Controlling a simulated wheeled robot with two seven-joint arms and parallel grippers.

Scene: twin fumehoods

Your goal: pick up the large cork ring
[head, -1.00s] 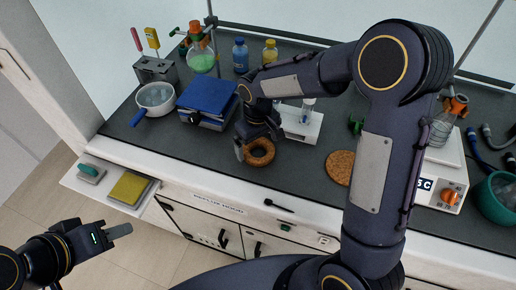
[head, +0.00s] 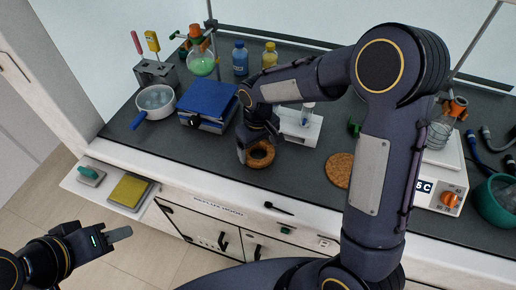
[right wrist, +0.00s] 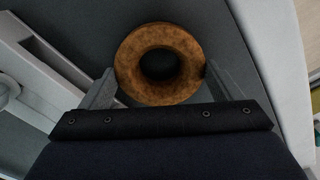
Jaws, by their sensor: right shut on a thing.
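The large cork ring (head: 262,164) is a brown doughnut shape near the front edge of the dark bench top. My right gripper (head: 257,154) reaches down over it and partly hides it. In the right wrist view the ring (right wrist: 130,62) sits between the two grey fingertips (right wrist: 158,74), one against each side, so the gripper is shut on it across its outside. Its open hole shows. I cannot tell any gap between ring and bench. My left gripper (head: 118,234) is low at the left, away from the bench; its finger opening is unclear.
A blue box (head: 207,98), a white pan (head: 155,98) and a white tube rack (head: 300,127) stand behind the ring. A flat cork disc (head: 339,170) lies to its right, with clear bench between. A balance (head: 440,185) is further right.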

